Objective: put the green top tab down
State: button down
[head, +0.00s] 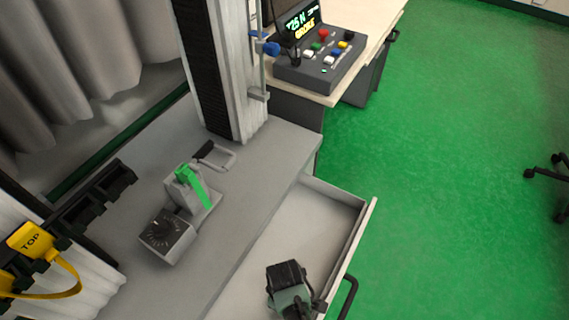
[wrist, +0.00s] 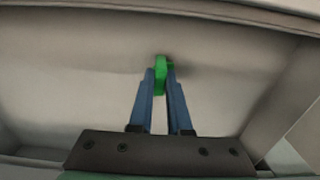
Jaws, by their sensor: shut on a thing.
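My gripper (wrist: 160,88) is shut on the green top tab (wrist: 160,65), which sticks out a little past the blue fingertips in the wrist view. Around it is the pale inside of the open drawer (head: 290,235). I cannot tell whether the tab touches the drawer bottom. In the head view the dark body of my gripper shows over the drawer near the bottom edge, and its fingers and the tab are hidden there.
A grey fixture (head: 175,237) with a dial and a green lever (head: 196,186) stands on the bench. A control box (head: 320,68) sits on the back table. The drawer's visible floor looks clear.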

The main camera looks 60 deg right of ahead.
jog(key=shift+f, duration=0.35)
jog(key=shift+f, duration=0.15)
jog(key=c, duration=0.9)
grip_release()
jog(key=shift+o, duration=0.2)
notch_tip(320, 180, up, 12)
jog(key=p, duration=0.3)
jog(key=shift+w+r, duration=0.1)
jog(key=shift+r, duration=0.1)
